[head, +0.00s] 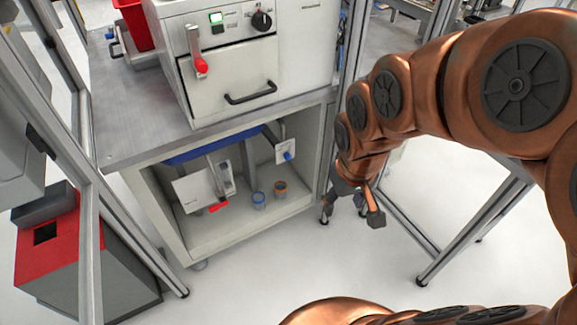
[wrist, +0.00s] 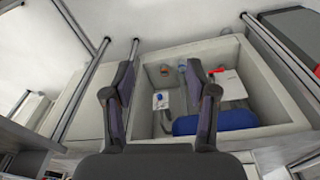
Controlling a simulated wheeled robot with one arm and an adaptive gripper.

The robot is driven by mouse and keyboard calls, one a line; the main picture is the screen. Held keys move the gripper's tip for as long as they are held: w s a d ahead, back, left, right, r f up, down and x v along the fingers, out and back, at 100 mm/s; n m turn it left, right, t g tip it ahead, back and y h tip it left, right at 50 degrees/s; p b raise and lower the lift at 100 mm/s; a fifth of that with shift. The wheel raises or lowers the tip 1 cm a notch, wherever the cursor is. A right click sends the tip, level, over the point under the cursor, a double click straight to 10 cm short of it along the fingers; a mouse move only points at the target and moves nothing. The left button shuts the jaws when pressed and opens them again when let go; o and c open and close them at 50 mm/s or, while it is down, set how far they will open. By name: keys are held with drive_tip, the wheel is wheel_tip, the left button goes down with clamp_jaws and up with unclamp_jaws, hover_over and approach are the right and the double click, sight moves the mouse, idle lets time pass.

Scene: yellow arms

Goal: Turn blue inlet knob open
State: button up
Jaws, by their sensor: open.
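The blue inlet knob (head: 287,156) sits on a small white plate (head: 281,147) at the upper right inside the open cabinet under the bench. In the wrist view the blue knob (wrist: 158,97) shows on its plate, between my two fingers. My gripper (head: 351,212) is open and empty, outside the cabinet to the right of its opening, in front of the frame post. In the wrist view the open fingers (wrist: 160,80) point toward the cabinet and do not touch the knob. The knob's exact turn angle is too small to tell.
A white panel with a red handle (head: 217,207) hangs at the cabinet's left. A blue-rimmed cup (head: 259,201) and an orange-rimmed cup (head: 280,188) stand on its floor. A blue tub (wrist: 215,122) hangs under the bench top. Metal frame posts (head: 340,110) stand beside the cabinet; floor in front is clear.

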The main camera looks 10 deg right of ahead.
drive_tip(key=w+a+f+t+y+b, duration=0.1)
drive_tip(key=w+f+t+b, duration=0.2)
drive_tip(key=w+f+b, duration=0.6)
drive_tip(key=w+a+f+n+t+y+b, duration=0.1)
drive_tip(key=w+f+t+b, duration=0.2)
drive_tip(key=w+f, duration=0.65)
drive_tip(key=w+a+f+t+y+b, duration=0.1)
drive_tip(key=w+f+t+y+b, duration=0.15)
drive_tip(key=w+f+b, duration=0.7)
drive_tip(key=m+t+y+b, duration=0.1)
drive_tip(key=t+b, duration=0.7)
drive_tip(key=b, duration=0.2)
approach(289, 158)
drive_tip(key=w, duration=0.2)
drive_tip(key=shift+g+y, duration=0.25)
drive_tip(key=shift+g, duration=0.1)
drive_tip(key=shift+b+x, duration=1.1)
drive_tip(key=shift+x, duration=3)
drive_tip(key=shift+a, duration=0.15)
drive_tip(key=shift+c, duration=0.3)
clamp_jaws()
